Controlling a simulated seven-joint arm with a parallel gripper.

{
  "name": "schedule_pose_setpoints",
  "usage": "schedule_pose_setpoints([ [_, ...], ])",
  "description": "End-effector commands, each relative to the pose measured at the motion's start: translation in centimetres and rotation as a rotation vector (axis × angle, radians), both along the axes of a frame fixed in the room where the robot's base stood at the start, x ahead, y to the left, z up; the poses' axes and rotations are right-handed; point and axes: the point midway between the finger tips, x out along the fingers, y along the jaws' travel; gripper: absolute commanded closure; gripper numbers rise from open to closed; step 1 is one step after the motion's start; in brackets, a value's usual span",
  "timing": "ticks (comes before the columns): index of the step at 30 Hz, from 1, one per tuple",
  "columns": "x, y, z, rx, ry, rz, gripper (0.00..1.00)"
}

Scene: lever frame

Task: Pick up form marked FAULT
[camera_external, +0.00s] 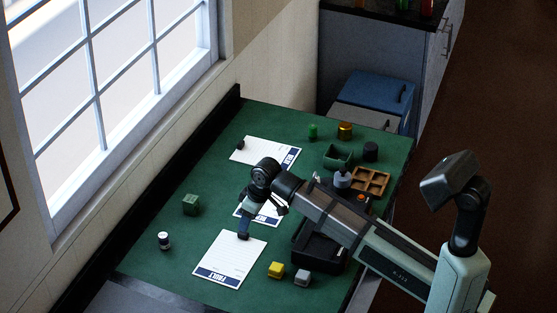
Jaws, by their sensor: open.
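Three white forms with dark blue header bands lie on the green table. The near form (230,258) lies at the front left; its band carries white lettering that may read FAULT, but it is too small to be sure. The middle form (268,213) is partly covered by my arm and gripper. The far form (262,150) lies toward the back, and its lettering is unreadable. My gripper (243,235) is open and points down over the top edge of the near form and beside the middle form. I cannot tell whether it touches the paper.
A green cube (190,204) and a small white-and-dark jar (164,240) stand left. A yellow block (276,270) and a grey block (302,277) sit right of the near form. A black tray (318,258), a brown compartment tray (370,180) and a green bin (338,157) stand right.

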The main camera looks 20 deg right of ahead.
Motion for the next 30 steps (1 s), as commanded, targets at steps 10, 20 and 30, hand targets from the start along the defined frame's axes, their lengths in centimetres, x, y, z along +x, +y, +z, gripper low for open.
schedule_pose_setpoints([
  [10,0.2,0.2,-1.3,-0.001,0.001,0.0,0.51],
  [20,0.9,0.9,-4.9,-0.001,0.001,0.0,0.51],
  [30,1.1,1.1,-5.5,0.0,0.0,0.0,0.52],
])
